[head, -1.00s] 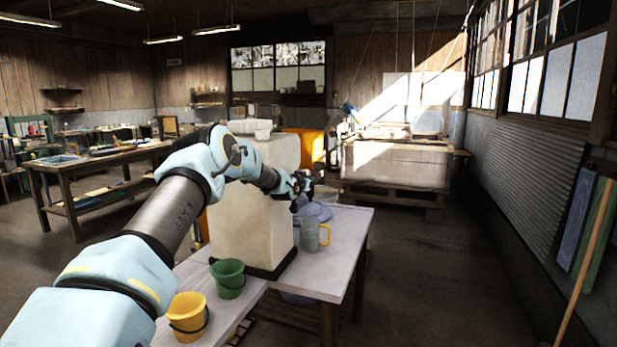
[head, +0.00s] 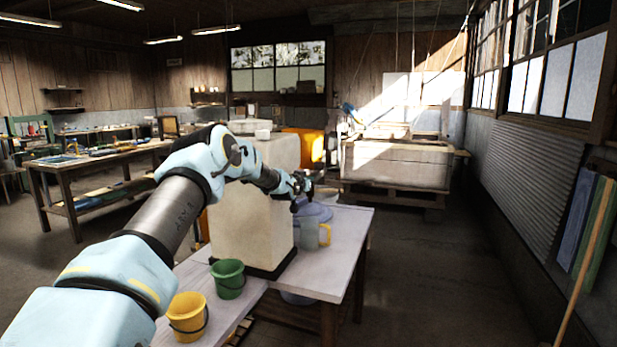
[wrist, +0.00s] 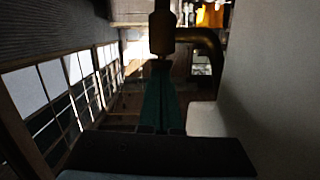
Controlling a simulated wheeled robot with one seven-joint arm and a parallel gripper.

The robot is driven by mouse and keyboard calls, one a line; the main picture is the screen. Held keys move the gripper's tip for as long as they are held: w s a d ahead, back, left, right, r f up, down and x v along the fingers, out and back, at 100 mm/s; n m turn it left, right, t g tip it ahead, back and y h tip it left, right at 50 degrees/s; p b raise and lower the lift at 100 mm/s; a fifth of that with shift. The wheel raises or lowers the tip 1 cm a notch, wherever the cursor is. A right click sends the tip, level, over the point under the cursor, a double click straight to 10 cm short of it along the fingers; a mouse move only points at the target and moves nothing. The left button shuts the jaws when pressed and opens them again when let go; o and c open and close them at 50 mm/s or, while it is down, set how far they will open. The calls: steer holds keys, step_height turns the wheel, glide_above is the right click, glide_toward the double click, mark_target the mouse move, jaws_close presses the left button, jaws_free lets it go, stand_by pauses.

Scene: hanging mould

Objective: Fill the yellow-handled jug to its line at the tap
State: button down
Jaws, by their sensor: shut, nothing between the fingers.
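The yellow-handled jug (head: 311,236) stands upright on the light table, beside the right face of the large pale block. Its handle is on its right side; the fill line and any water level are too small to make out. My gripper (head: 302,184) is above and slightly left of the jug, at the block's right edge. In the wrist view my gripper (wrist: 160,95) is shut and empty, its dark green fingers together. Just beyond the fingertips is a brass-coloured fitting (wrist: 161,40) with a curved pipe (wrist: 206,45), which looks like the tap. Contact between them cannot be told.
The pale block (head: 250,225) stands close beside my gripper. A green bucket (head: 228,279) and a yellow bucket (head: 187,316) stand at the table's near left. A bluish rounded object (head: 318,211) sits behind the jug. The table's right part (head: 345,225) is clear.

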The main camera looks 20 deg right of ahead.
steer(key=shift+a+f, duration=0.2)
steer(key=shift+f, duration=0.65)
steer(key=r+b+v, duration=0.1)
steer(key=b+v, duration=0.3)
steer(key=v, duration=0.6)
steer(key=shift+s+r, duration=0.35)
